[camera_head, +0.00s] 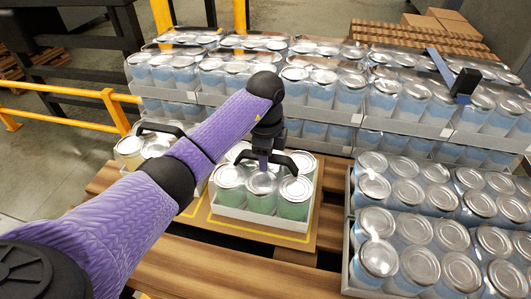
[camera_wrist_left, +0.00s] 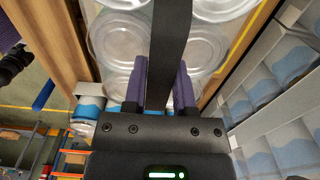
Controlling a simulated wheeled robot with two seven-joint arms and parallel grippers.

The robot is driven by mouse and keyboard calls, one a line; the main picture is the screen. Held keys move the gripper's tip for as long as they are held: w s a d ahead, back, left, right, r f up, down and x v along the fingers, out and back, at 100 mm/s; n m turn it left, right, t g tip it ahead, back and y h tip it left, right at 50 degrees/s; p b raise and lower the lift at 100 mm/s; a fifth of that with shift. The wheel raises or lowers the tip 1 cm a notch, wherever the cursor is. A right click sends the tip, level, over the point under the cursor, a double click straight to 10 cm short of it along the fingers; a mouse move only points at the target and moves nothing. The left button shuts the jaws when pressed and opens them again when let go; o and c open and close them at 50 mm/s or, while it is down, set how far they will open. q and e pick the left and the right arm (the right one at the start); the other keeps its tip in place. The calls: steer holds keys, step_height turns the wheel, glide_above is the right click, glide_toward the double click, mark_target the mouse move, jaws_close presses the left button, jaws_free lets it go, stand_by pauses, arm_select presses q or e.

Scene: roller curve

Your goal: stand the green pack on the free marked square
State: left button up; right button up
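The green pack (camera_head: 262,211) is a white tray of silver-topped cans with green sides and a black handle bar across the top. It stands upright over a board with a yellow-lined square (camera_head: 262,235); whether its base touches the board is hard to tell. My left gripper (camera_head: 266,160) is above its middle, with its purple fingers on both sides of the handle. The left wrist view shows the handle (camera_wrist_left: 171,40) between the fingers (camera_wrist_left: 160,88), close against it, with can tops (camera_wrist_left: 120,40) below. My right gripper is not in view.
Another handled pack (camera_head: 130,147) stands left, partly hidden by my arm. Stacked trays of blue cans (camera_head: 320,88) line the back, and more trays (camera_head: 425,225) stand close on the right. A blue bar with a black block (camera_head: 465,83) sticks up at the back right. A yellow rail (camera_head: 60,90) runs left.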

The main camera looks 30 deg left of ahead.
arm_select(q)
steer(key=o, duration=0.4)
step_height(320, 180, up, 12)
steer(key=p, duration=0.4)
steer(key=shift+r, duration=0.1)
